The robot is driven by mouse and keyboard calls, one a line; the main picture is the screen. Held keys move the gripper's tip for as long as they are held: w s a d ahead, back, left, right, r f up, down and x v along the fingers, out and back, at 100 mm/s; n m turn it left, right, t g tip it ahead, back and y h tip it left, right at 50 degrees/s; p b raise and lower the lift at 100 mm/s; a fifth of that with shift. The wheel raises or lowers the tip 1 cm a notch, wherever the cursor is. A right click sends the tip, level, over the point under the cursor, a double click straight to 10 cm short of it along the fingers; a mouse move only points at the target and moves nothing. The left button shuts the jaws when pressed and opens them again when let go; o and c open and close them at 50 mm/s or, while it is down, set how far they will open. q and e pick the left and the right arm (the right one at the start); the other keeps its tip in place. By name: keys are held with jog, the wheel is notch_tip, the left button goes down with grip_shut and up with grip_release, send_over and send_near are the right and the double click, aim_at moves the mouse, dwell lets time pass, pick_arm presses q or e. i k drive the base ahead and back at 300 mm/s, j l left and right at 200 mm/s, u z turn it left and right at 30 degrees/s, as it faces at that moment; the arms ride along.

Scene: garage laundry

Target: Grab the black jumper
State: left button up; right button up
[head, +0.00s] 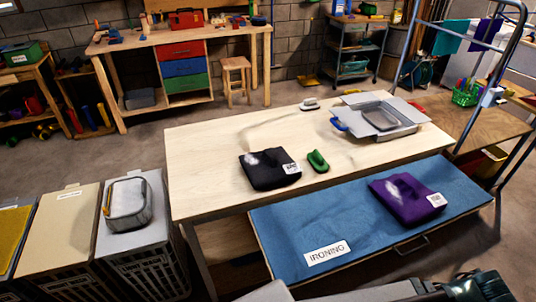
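The black jumper (266,177) lies folded on the pale wooden table (215,150), near its front edge left of the middle. It has a whitish patch on top and a white label at its right side. No gripper touches it. Neither of my grippers can be made out in the head view; only grey and dark parts that look like mine show along the bottom edge.
A green brush-like item (318,161) lies just right of the jumper. A grey tray (398,127) stands at the table's right. A purple folded garment (405,207) lies on the blue ironing drawer (300,225) in front. Lidded bins (150,250) stand left.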

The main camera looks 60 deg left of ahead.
aim_at(270, 166)
jog(key=k+j, duration=0.45)
jog(key=j, duration=0.15)
jog(key=k+j, duration=0.4)
jog(key=j, duration=0.2)
jog(key=k+j+z, duration=0.1)
jog(key=k+j, duration=0.35)
jog(key=j, duration=0.15)
